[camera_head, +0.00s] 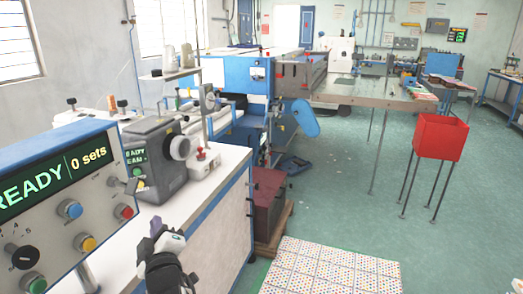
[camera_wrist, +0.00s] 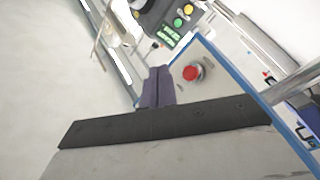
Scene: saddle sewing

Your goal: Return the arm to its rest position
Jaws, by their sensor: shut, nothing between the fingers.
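My gripper (camera_head: 157,226) is at the lower middle-left of the head view, raised in front of the white cabinet's side. Its dark purple fingers are together and hold nothing. In the wrist view my gripper (camera_wrist: 157,84) shows its closed fingers pointing toward the blue-edged table top and a red button (camera_wrist: 193,72). It appears apart from the surfaces around it.
A red bin (camera_head: 440,137) stands at right. Green floor between is open.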

